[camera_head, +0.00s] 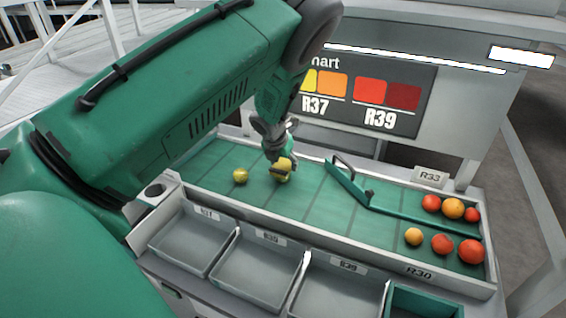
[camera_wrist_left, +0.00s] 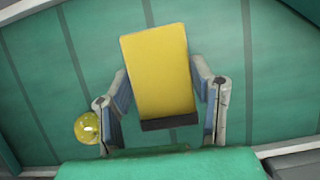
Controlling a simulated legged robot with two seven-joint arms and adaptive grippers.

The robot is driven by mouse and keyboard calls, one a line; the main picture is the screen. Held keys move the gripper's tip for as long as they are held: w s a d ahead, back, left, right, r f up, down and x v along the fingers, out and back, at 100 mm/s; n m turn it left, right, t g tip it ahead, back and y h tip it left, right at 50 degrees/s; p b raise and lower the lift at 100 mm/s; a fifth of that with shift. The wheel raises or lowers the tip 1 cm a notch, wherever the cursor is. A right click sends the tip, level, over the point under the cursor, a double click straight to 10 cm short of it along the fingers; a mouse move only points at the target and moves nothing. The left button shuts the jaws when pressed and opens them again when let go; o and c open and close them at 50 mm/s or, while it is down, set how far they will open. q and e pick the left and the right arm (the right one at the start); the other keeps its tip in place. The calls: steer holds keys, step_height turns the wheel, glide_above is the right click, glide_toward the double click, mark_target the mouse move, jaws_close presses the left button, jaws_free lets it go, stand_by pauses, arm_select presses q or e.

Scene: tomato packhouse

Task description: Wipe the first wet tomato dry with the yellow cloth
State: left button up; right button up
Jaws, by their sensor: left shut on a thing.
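My left gripper (camera_head: 277,158) is low over the green sorting bed, and its two fingers (camera_wrist_left: 162,110) are shut on the yellow cloth (camera_wrist_left: 157,72). The cloth looks like a flat pad with a dark strip along one edge; it also shows in the head view (camera_head: 285,163). A bit of yellow shows just below the dark strip in the head view; I cannot tell whether it is cloth or a tomato under it. A yellow tomato (camera_head: 240,175) lies to the left of the gripper. In the wrist view this tomato (camera_wrist_left: 88,127) is shiny, beside the left finger and partly hidden.
A green divider (camera_head: 352,187) with a handle crosses the green bed (camera_head: 310,203). Several red and orange tomatoes (camera_head: 471,251) lie at the right end. Grey trays (camera_head: 257,272) line the front. A colour chart board (camera_head: 400,92) stands behind. The bed's middle is clear.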

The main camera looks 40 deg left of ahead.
mark_target(278, 171)
arm_select(q)
steer(key=shift+f, duration=0.15)
steer(key=shift+s+d+f, duration=0.15)
steer(key=shift+s, duration=0.15)
steer(key=shift+s+d+b, duration=0.25)
steer(key=shift+s+b, duration=0.7)
steer(key=shift+b, duration=0.1)
steer(key=shift+s+d+b, duration=0.35)
steer(key=shift+s+b, duration=0.2)
steer(key=shift+s, duration=0.3)
steer(key=shift+w, duration=0.1)
